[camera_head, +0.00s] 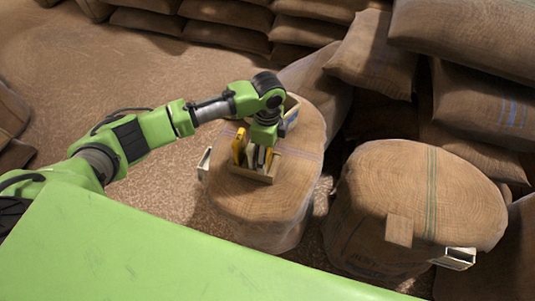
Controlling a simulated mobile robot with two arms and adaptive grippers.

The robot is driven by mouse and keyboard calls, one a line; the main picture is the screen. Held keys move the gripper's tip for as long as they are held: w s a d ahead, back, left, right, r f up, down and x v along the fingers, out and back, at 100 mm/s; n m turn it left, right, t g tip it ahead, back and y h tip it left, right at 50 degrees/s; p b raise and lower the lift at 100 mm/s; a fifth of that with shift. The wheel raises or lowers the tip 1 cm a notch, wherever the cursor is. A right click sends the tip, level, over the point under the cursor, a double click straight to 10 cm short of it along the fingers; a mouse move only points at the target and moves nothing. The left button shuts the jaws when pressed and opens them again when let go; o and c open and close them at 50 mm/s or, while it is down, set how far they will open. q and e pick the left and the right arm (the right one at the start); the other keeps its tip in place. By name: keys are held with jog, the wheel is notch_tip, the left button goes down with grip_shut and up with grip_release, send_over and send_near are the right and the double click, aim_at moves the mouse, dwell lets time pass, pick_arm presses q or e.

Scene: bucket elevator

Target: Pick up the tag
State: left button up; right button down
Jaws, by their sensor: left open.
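My left arm reaches in from the left, and its gripper (258,158) points down over the left burlap sack (290,195). By its jaws is a small wooden box (250,174) on the sack top, with upright yellow and pale pieces (239,146) in it. My left gripper is open; its fingers partly hide the box contents, and I cannot tell whether they touch a piece. A small flat brown block or tag (399,230) lies at the front of the right burlap sack's (455,190) top. I cannot tell which piece is the tag. My right gripper is not in view.
A pale open box (291,112) stands behind the gripper. A light metal piece (203,163) sticks out at the left sack's left edge, another (456,258) at the right sack's front. Stacked sacks (370,55) fill the back and right. A green surface fills the foreground.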

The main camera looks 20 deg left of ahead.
pick_arm(q)
jog(key=shift+f, duration=0.35)
jog(key=c, duration=1.2)
jog(key=shift+o, duration=0.2)
jog(key=shift+r, duration=0.1)
